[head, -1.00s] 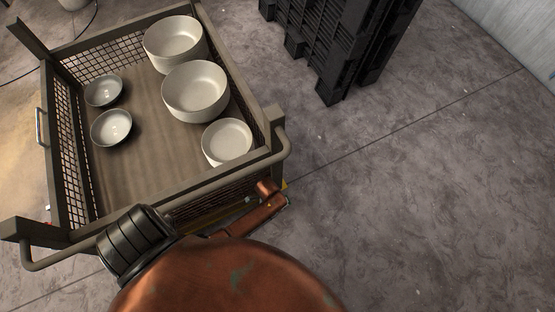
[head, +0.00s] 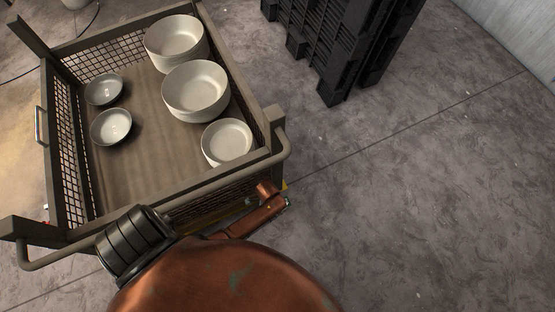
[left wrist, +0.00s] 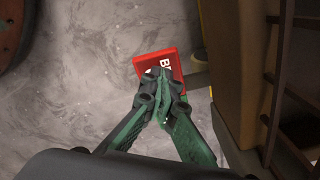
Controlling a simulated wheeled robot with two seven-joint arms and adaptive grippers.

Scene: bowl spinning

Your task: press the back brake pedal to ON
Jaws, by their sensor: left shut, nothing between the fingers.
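The red brake pedal (left wrist: 173,63) with white lettering shows in the left wrist view, low beside the cart over the grey floor. My left gripper (left wrist: 160,75) is shut and empty, with its green-and-dark fingers together over the pedal's lower part. The fingertips cover some of the lettering. I cannot tell whether they touch the pedal. In the head view the pedal and the left gripper are hidden behind my copper-coloured body and arm. My right gripper is not in view.
A mesh-sided cart (head: 130,185) holds large white bowls (head: 196,90) and small ones (head: 111,126). The floor (head: 430,190) to the right is clear.

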